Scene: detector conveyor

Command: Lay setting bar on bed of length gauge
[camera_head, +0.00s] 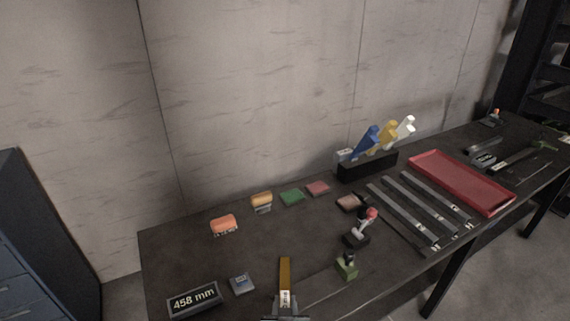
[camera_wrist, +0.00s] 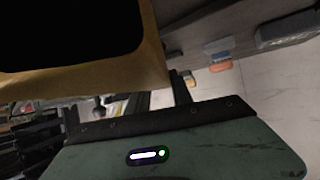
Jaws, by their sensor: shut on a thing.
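My gripper (camera_head: 286,306) is at the front edge of the table in the head view, shut on a yellow bar (camera_head: 285,271) that carries a white label. The bar points away toward the back of the table. A display (camera_head: 193,300) reading 458 mm stands to the left. A green block with a post (camera_head: 346,267) stands to the right of the bar. Which part is the gauge bed, and whether the bar touches it, I cannot tell.
Several dark flat bars (camera_head: 400,212) lie right of a red-knobbed stand (camera_head: 361,228). A red tray (camera_head: 462,180) lies farther right. Coloured blocks, including an orange one (camera_head: 223,224), line the back. A small grey block (camera_head: 242,284) sits beside the display. The left middle table is clear.

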